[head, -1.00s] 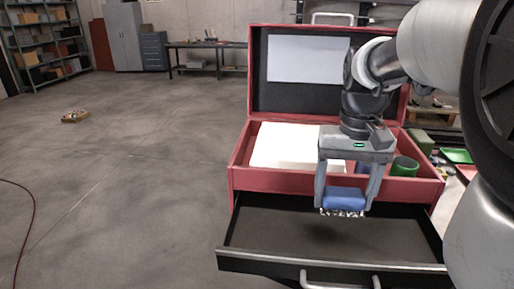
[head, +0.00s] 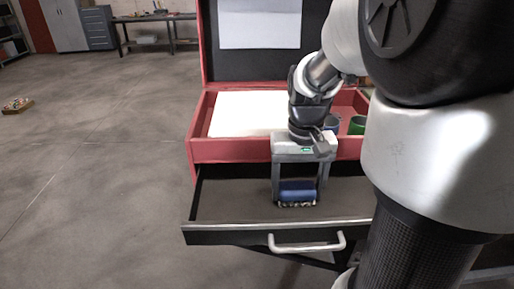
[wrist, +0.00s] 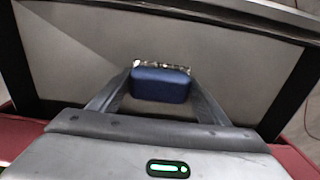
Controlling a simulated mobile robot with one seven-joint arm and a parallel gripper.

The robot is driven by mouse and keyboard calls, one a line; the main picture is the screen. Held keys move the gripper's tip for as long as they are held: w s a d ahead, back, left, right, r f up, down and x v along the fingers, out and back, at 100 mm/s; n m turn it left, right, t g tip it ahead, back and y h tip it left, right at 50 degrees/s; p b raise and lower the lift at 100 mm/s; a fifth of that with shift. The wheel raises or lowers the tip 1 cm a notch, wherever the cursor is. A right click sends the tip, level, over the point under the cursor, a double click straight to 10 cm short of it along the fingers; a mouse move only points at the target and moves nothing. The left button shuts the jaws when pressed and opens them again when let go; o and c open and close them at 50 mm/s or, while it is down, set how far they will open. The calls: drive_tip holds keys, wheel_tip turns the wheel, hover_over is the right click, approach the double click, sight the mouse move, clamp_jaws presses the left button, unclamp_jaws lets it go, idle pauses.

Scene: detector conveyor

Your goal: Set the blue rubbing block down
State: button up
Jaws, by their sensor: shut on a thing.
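The blue rubbing block (head: 297,191) is between the fingers of my gripper (head: 298,197), which is shut on it. Its pale, speckled underside edge shows below the blue body. In the head view, my gripper points down inside the outline of the open drawer (head: 235,205). Whether the block touches the drawer floor or hangs just above it, I cannot tell. The wrist view also shows the blue block (wrist: 160,84) held between both fingers, with the bare grey drawer floor (wrist: 80,60) beyond it.
The red chest (head: 200,150) stands open above the drawer, with a white sheet or block (head: 245,115) and a green round thing (head: 356,125) in its upper tray. The drawer has a metal handle (head: 305,246) in front. The drawer floor left of my gripper is clear.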

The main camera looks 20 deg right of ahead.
sight(298, 187)
drive_tip(key=shift+f, duration=0.1)
drive_tip(key=o, duration=1.1)
wheel_tip(298, 187, up, 12)
drive_tip(key=shift+p, duration=0.45)
